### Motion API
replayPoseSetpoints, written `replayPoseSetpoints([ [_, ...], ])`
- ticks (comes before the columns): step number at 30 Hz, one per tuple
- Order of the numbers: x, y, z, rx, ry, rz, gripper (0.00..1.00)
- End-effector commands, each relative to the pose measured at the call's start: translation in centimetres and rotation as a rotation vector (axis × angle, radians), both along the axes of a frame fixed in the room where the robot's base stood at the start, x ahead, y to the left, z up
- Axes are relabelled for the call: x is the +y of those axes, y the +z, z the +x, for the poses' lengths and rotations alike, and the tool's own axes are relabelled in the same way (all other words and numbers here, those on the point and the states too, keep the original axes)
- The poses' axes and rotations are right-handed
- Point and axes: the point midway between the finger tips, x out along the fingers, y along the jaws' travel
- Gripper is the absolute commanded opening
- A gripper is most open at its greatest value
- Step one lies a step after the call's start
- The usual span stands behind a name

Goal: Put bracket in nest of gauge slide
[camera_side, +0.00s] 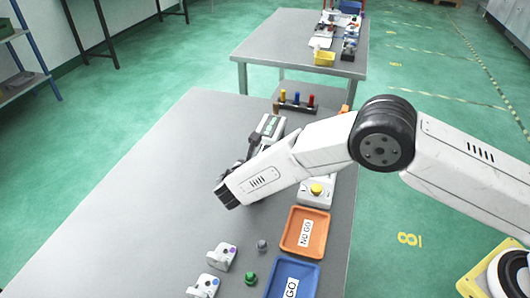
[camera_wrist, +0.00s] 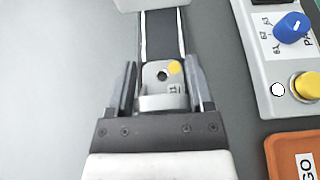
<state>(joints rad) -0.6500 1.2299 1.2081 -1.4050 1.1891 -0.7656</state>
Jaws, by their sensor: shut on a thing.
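My gripper (camera_wrist: 162,76) is shut on a pale metal bracket (camera_wrist: 156,73) with a yellow dot and a hole, seen in the wrist view. One dark jaw stands on each side of it. The gauge slide's dark rails (camera_wrist: 162,36) run straight ahead of the bracket, towards a pale block at the top edge. The bracket overlaps the near end of the rails in this view; I cannot tell whether it touches them. In the side view the gauge slide (camera_side: 269,127) is partly hidden behind my arm, and the held bracket and the nest cannot be made out.
Two brackets, purple-dotted (camera_side: 221,256) and blue-dotted (camera_side: 204,287), lie near the front. A grey knob (camera_side: 262,246) and green knob (camera_side: 250,278) stand beside the orange NO GO tray (camera_side: 324,231) and blue GO tray (camera_side: 291,280). A control box (camera_wrist: 273,62) is on the right. The table's left is clear.

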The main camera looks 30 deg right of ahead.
Motion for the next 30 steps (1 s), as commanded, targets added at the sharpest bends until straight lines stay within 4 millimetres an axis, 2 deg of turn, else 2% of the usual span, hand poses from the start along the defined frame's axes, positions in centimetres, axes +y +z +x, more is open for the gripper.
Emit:
replayPoseSetpoints([
  [8,0.0,0.0,0.0,-0.002,0.000,0.001,0.05],
  [29,0.0,-1.7,-0.2,0.007,0.002,0.002,0.05],
  [30,0.0,-1.7,-0.2,0.008,0.002,0.002,0.79],
])
